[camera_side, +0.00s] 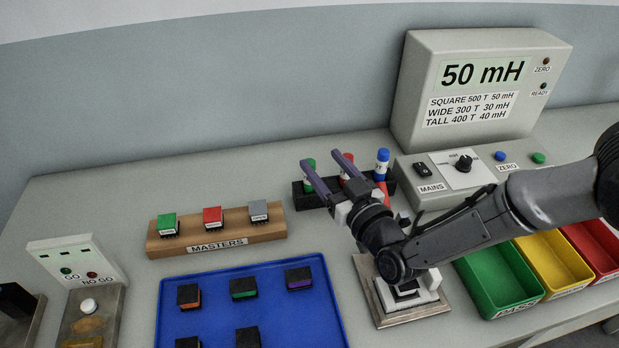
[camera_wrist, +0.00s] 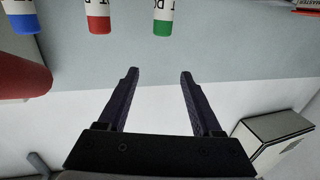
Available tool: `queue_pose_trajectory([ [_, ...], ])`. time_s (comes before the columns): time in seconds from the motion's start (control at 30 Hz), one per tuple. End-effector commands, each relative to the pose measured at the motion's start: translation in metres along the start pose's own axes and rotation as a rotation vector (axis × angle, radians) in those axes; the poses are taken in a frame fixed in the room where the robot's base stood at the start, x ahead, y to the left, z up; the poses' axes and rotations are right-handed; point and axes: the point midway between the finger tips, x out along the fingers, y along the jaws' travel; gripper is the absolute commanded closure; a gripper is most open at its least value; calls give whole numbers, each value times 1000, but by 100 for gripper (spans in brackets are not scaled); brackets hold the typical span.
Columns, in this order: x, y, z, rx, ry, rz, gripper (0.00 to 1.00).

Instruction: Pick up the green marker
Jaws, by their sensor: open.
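The green marker (camera_side: 309,176) stands upright in a black holder (camera_side: 303,199), with a red marker (camera_side: 346,168) and a blue marker (camera_side: 382,164) to its right. My gripper (camera_side: 321,163) is open and empty. In the side view its purple fingers overlap the holder and partly hide the green and red markers. In the wrist view the green marker (camera_wrist: 163,22) is at the top, beyond the open fingertips (camera_wrist: 159,72) and apart from them. The red marker (camera_wrist: 99,18) and blue marker (camera_wrist: 20,18) show to its left.
A wooden MASTERS block (camera_side: 217,235) with three coloured pieces stands left of the holder. A blue tray (camera_side: 218,297) with several dark pieces lies in front. A meter box (camera_side: 467,136) and control panel (camera_side: 480,184) stand right. Green, yellow and red bins (camera_side: 500,299) are at front right.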

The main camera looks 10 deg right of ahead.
Motion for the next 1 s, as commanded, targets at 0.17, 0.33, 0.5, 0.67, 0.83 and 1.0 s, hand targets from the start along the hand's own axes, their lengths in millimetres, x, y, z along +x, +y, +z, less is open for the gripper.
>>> queue_pose_trajectory([
  [0.17, 0, 0, 27, -2, -2, 0, 34],
  [0.33, 1, 1, 37, 1, 1, 1, 34],
  [0.5, 9, 2, 48, 2, 3, 3, 34],
  [0.67, 35, 2, 48, 2, 3, 3, 34],
  [0.83, 50, 1, 47, 2, 2, 1, 34],
  [1.0, 51, 1, 47, 1, 1, 1, 34],
])
